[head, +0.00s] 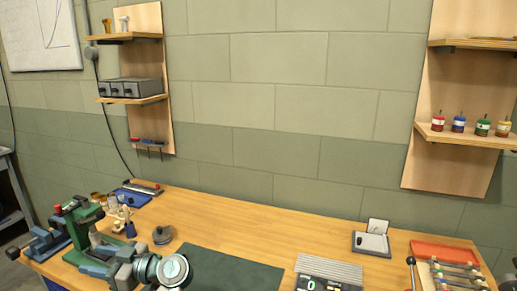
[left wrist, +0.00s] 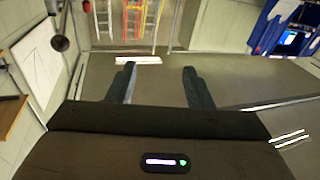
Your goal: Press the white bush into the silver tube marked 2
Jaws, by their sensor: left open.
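I cannot pick out the white bush or a silver tube marked 2 with certainty. A small whitish cylinder (head: 124,23) stands on the top left shelf, and small brass and pale parts (head: 112,202) stand at the left of the bench; no markings are readable. A green press-like tool (head: 80,222) with a red knob stands at the bench's left end. My right gripper is not in view.
The wooden bench (head: 245,221) has clear room along its back middle. A dark green mat (head: 230,271), a grey scale-like box (head: 329,270), a red tray (head: 445,252) and a small open case (head: 372,241) lie on it. Ladders (left wrist: 133,18) show in the wrist view.

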